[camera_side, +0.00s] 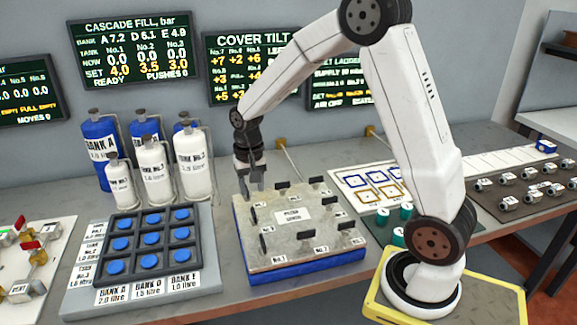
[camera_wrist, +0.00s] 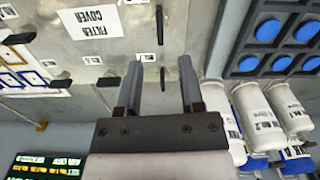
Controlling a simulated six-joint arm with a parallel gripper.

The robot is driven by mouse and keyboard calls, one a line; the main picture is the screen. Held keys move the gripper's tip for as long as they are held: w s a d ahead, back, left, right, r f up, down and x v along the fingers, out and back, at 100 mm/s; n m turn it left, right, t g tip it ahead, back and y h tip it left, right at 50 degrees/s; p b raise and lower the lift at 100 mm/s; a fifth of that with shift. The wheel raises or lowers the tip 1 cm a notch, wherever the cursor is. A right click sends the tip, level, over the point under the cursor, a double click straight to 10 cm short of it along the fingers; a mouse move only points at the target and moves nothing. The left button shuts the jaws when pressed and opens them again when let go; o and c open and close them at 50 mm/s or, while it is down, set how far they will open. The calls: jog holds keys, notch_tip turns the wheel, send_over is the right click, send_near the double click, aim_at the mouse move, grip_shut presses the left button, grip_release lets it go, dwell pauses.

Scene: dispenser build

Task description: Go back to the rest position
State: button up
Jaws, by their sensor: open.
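My gripper (camera_side: 252,190) is open, pointing down over the back left part of the filter cover (camera_side: 262,236), a grey plate on a blue base. In the wrist view my gripper (camera_wrist: 160,65) has its two fingers apart, with the filter cover (camera_wrist: 112,50) below. A small dark upright latch (camera_wrist: 162,78) shows between the fingers in that view. I see nothing held, and I cannot tell the exact height of the fingertips above the plate. Several black latches stand around the edge of the cover.
Left of the cover is a button panel (camera_side: 101,294) with blue buttons. White tanks (camera_side: 158,170) and blue-and-white tanks (camera_side: 98,138) stand behind it. Right of the cover are green cylinders (camera_side: 397,237) and a card with blue and yellow frames (camera_side: 356,179). Screens hang on the wall.

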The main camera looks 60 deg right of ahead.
jog(key=shift+s+a, duration=0.4)
jog(key=s+a+f+n+t, duration=0.1)
jog(key=s+a+n+t, duration=0.1)
jog(key=s+a+n, duration=0.6)
jog(key=s, duration=0.4)
jog(key=shift+f+t, duration=0.2)
jog(key=shift+t, duration=0.1)
